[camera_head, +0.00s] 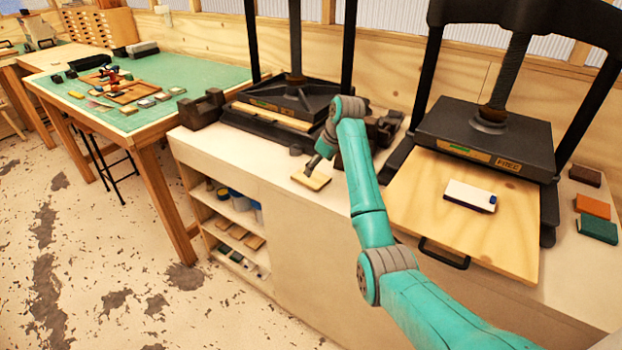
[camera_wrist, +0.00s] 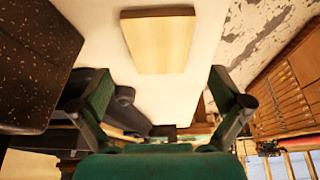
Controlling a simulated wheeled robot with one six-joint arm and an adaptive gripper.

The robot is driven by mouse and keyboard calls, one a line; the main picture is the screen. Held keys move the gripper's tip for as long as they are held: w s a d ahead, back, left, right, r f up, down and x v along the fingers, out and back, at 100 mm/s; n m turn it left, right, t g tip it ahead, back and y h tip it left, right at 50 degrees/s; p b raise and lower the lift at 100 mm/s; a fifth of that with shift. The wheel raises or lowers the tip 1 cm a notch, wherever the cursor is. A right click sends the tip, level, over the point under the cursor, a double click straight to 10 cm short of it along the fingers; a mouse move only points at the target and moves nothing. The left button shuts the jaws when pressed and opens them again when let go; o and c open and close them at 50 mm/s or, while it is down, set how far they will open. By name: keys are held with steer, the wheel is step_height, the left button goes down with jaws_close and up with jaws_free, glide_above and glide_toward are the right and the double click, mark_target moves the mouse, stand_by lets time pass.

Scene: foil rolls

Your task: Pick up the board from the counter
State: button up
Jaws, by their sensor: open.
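A small, light wooden board (camera_head: 311,181) lies flat on the pale counter (camera_head: 285,190), in front of the left press. In the wrist view the board (camera_wrist: 158,45) is near the top, with bare counter around it. My gripper (camera_head: 316,162) is at the board's far side in the head view, close above the counter. It is small there and partly behind my wrist. In the wrist view its fingers stand wide apart with nothing between them (camera_wrist: 162,108). The board lies beyond the fingers and is not gripped. I cannot tell the exact height gap.
The black left press (camera_head: 290,100) stands behind the board. A black right press (camera_head: 485,130) has a wide wooden board (camera_head: 420,205) with a pale book (camera_head: 470,196) on it. Small books (camera_head: 595,229) lie at right. A green-topped table (camera_head: 170,75) stands at left.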

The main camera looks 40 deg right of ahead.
mark_target(312, 177)
steer(key=shift+w+x, duration=0.15)
steer(key=shift+x, duration=1.2)
steer(key=shift+w+x, duration=0.1)
steer(key=shift+x, duration=1.2)
steer(key=shift+r, duration=0.1)
steer(key=c, duration=1.1)
steer(key=shift+o, duration=0.2)
steer(key=shift+r, duration=0.15)
